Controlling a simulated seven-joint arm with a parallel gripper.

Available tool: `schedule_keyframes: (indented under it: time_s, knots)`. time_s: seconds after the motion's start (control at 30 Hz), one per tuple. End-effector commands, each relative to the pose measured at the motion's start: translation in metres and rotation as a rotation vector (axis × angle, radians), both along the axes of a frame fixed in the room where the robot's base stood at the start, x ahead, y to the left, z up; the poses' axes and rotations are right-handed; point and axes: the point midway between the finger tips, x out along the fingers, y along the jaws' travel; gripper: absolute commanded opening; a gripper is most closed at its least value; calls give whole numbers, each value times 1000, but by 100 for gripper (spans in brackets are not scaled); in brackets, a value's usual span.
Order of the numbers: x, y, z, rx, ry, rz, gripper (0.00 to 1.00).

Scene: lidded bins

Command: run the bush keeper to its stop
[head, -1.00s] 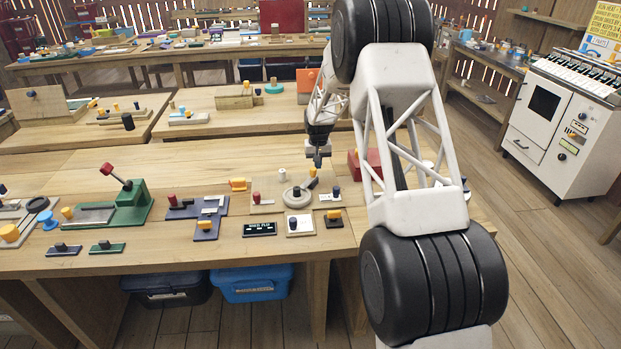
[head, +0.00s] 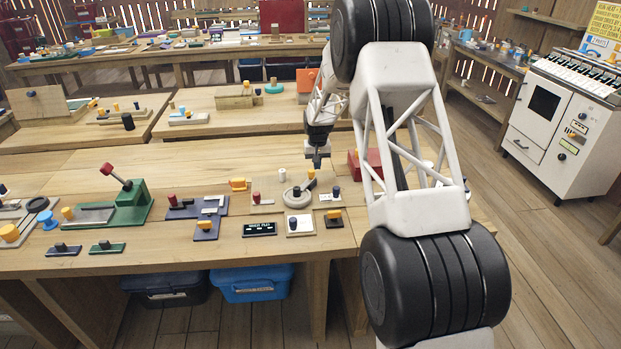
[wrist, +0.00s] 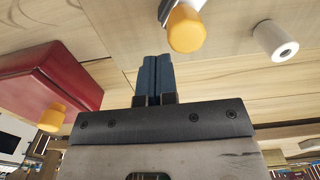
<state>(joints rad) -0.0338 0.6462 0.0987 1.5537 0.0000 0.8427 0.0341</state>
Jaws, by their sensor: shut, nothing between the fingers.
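A pale board (head: 263,208) on the front table carries a grey round part with a dark knob (head: 297,192) and a yellow knob (head: 311,175). I cannot tell for certain which part is the bush keeper. My gripper (head: 317,166) is above the back of this board, close to the yellow knob. In the wrist view my gripper (wrist: 157,58) has its blue fingers shut together and empty. A yellow knob (wrist: 186,30) on a grey bar (wrist: 167,9) is just beyond the fingertips, slightly right. Contact cannot be told.
A white hollow cylinder (wrist: 275,41) stands to the right in the wrist view. A red box (wrist: 48,82) with a yellow knob (wrist: 51,117) is to the left. A green lever fixture (head: 130,207) and small switch boards share the table. Bare wood lies behind the board.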

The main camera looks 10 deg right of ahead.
Motion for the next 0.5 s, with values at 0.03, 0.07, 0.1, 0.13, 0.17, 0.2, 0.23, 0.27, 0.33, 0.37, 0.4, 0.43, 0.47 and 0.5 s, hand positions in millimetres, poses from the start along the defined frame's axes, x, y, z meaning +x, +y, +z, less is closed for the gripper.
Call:
schedule_keyframes:
  time_s: [0.03,0.07,0.1,0.13,0.17,0.2,0.23,0.27,0.33,0.37,0.4,0.43,0.47,0.5]
  knots:
    - [2,-1,0,0,0,0,0]
    - [3,-2,0,0,0,0,0]
    - [4,-3,0,0,0,0,0]
    - [4,-3,0,0,0,0,0]
    - [5,-4,0,0,0,0,0]
    - [5,-4,0,0,0,0,0]
    - [6,-5,0,0,0,0,0]
    - [6,-5,0,0,0,0,0]
    - [6,-5,0,0,1,0,0]
    - [6,-5,0,0,1,0,0]
    - [6,-5,0,0,1,0,0]
    - [6,-5,0,0,1,0,0]
    - [6,-5,0,0,1,0,0]
    - [6,-5,0,0,1,0,0]
